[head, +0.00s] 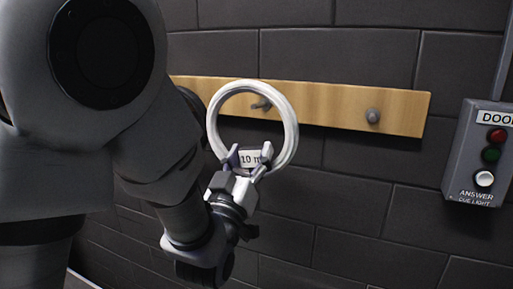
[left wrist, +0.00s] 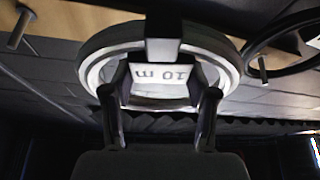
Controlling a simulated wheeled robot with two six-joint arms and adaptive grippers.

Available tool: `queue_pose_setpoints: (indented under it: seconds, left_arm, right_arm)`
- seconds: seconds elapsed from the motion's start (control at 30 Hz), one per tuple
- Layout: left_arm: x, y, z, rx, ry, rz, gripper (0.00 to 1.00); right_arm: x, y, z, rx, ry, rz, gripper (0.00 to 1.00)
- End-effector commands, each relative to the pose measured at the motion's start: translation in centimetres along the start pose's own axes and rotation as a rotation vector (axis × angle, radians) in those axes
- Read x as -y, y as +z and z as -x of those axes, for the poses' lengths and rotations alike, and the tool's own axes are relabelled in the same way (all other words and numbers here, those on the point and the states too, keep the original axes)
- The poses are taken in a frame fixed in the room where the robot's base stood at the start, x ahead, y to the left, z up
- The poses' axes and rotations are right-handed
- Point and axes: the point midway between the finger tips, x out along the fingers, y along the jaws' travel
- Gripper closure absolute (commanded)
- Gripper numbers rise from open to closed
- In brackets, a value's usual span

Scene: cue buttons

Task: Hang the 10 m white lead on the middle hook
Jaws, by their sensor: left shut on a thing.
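The white lead (head: 290,128) is a coiled ring with a "10 m" tag (head: 250,158). My left gripper (head: 250,156) is shut on it at the tag, at the ring's bottom, and holds it upright in front of the wooden rail (head: 330,100). In the head view the middle hook (head: 262,105) shows through the ring's opening; whether it passes through the ring I cannot tell. The left wrist view shows the lead (left wrist: 93,72) with its tag upside down between the fingers (left wrist: 160,80). My right gripper is not in view.
The right-hand hook (head: 373,116) is bare. My left arm covers the rail's left end in the head view. In the left wrist view a dark cable loop (left wrist: 290,70) hangs by a hook at the right. A door button box (head: 482,150) is on the brick wall at the right.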

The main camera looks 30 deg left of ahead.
Motion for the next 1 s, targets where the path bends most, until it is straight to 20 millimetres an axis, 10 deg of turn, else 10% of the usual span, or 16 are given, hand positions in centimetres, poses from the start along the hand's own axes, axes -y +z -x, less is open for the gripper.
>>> queue_pose_setpoints:
  seconds: [1.0]
  left_arm:
    - [0.1, 2.8, -5.5, -0.004, 0.001, 0.001, 1.0]
  right_arm:
    - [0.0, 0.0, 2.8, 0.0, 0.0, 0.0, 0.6]
